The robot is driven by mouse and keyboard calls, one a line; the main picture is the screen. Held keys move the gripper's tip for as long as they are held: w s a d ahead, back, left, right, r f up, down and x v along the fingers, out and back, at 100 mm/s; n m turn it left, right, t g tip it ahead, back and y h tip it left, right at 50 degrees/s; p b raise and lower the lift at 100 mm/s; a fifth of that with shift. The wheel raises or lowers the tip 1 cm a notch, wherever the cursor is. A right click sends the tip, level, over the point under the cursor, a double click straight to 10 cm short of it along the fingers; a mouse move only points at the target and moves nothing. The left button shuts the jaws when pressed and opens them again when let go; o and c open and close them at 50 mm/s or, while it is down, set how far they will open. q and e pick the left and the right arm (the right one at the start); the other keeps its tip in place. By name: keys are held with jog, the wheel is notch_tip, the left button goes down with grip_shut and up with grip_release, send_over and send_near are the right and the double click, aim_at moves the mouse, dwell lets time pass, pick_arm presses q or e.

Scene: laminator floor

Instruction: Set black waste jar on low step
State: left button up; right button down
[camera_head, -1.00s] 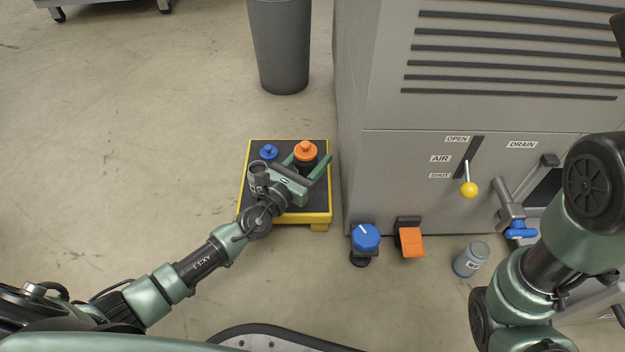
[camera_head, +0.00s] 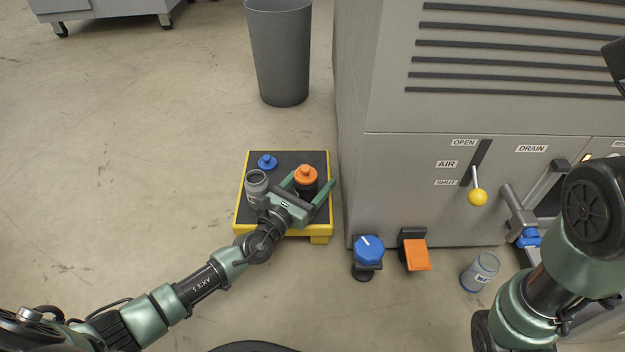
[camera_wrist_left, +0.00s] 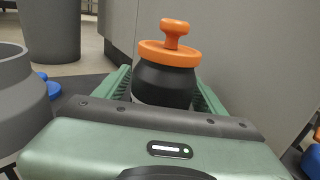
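The black waste jar (camera_head: 306,188) with an orange knobbed lid stands upright on the low step (camera_head: 239,215), which has a dark top and yellow edge. My left gripper (camera_head: 309,185) is low over the step, with its green fingers spread on either side of the jar. In the left wrist view the jar (camera_wrist_left: 163,82) stands between the fingers, with slight gaps seeming to show beside it. Its lower part is hidden by the gripper body. My right arm shows at the right, but its gripper is out of view.
A grey open jar (camera_head: 256,181) and a blue lid (camera_head: 267,161) share the step, close to my left gripper. The machine (camera_head: 400,170) rises just right of the step. A grey bin (camera_head: 281,60) stands behind it. A clear-grey jar (camera_head: 480,272) stands on the floor at right. Floor at left is clear.

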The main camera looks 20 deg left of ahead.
dwell(0.3)
pick_arm(q)
jog(key=shift+s+r, duration=0.15)
jog(key=p+v, duration=0.4)
jog(key=v, duration=0.7)
jog(key=shift+s+a, duration=0.15)
jog(key=shift+s, duration=0.2)
